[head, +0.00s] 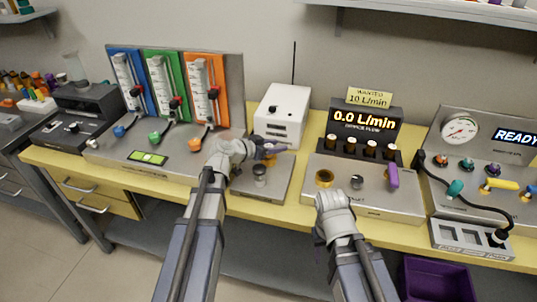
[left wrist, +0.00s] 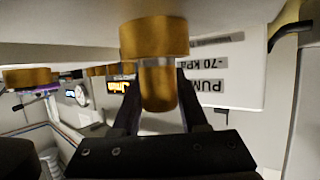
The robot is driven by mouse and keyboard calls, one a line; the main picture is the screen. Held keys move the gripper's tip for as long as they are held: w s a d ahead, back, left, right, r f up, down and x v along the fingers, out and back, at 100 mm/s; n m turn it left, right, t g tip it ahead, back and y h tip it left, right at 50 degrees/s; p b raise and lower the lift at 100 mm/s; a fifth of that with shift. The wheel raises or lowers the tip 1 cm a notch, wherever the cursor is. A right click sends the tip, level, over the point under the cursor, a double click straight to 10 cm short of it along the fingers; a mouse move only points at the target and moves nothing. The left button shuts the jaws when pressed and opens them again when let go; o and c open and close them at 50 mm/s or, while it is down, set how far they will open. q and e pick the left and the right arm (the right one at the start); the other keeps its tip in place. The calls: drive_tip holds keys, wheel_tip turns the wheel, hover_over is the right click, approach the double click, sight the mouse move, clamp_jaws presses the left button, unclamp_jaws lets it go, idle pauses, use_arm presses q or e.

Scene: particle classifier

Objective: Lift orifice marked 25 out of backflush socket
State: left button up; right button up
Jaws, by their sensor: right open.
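My left gripper (head: 272,149) is over the pump plate in the head view, at a brass part (head: 269,160) partly hidden behind its fingers. In the left wrist view, which is upside down, a brass piece (left wrist: 158,88) with a wide collar (left wrist: 154,40) sits between the two fingers (left wrist: 160,95). The collar meets the pale plate surface. The fingers flank the narrow part closely; whether they touch it I cannot tell. No number 25 is legible. My right gripper (head: 334,200) is open, in front of the orifice flow unit, its fingers poorly visible.
The white pump box (head: 282,112) stands behind. The flow unit (head: 366,196) with a brass ring (head: 323,179) and purple handle (head: 393,178) is to the right. A purple bin (head: 437,280) is below the bench.

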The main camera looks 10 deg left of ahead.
use_arm(q)
clamp_jaws()
drive_tip(key=shift+r, duration=0.15)
idle(0.4)
wheel_tip(320, 180, up, 10)
drive_tip(key=p, duration=1)
